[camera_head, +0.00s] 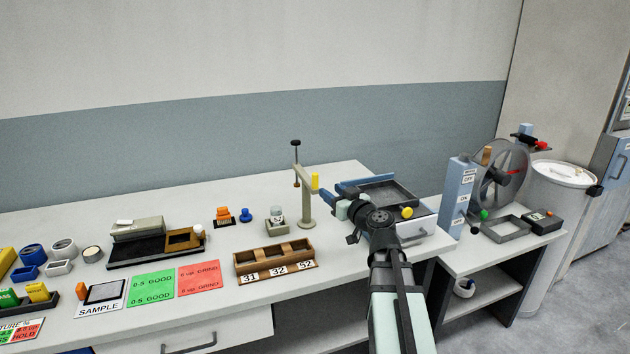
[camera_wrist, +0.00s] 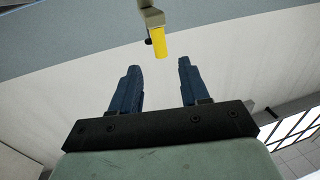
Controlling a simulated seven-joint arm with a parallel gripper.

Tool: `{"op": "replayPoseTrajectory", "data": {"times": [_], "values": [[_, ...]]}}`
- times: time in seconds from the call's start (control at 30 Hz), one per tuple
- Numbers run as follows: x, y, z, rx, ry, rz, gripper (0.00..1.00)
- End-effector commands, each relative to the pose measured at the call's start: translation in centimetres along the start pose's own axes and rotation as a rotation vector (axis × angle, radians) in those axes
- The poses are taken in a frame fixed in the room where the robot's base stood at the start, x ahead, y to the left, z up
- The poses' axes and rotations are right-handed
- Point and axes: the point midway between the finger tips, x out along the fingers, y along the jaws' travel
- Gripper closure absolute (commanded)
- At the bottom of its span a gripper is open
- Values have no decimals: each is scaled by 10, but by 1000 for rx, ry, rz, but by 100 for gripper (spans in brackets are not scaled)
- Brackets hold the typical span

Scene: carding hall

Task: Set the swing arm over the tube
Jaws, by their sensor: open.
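The swing arm (camera_head: 305,178) is a beige bar on an upright post, with a black-knobbed rod at its left end and a yellow grip (camera_head: 315,181) at its right. My gripper (camera_head: 331,193) is open and empty, just right of the yellow grip. In the wrist view the yellow grip (camera_wrist: 160,43) lies just beyond the gap between my blue fingertips (camera_wrist: 159,66), apart from them. A small pale cylinder in a grey block (camera_head: 277,218), apparently the tube, stands left of the post. The rod is above and right of it, not clearly over it.
A wooden three-slot rack (camera_head: 276,264) stands in front of the post. Orange (camera_head: 222,215) and blue (camera_head: 246,215) pieces sit left of the block. The bench behind the post is clear.

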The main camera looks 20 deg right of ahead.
Motion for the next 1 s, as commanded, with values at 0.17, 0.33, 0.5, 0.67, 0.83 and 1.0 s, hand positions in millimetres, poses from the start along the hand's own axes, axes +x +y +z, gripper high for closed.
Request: {"op": "replayPoseTrajectory", "data": {"times": [0.17, 0.33, 0.5, 0.67, 0.83, 1.0], "values": [[37, 2, 0, 1, -1, -1, 55], [65, 2, 0, 2, 0, -1, 55], [87, 1, 0, 2, 0, -1, 55], [98, 1, 0, 2, 0, 0, 55], [102, 0, 0, 2, 0, 1, 55], [102, 0, 0, 2, 0, 1, 55]]}}
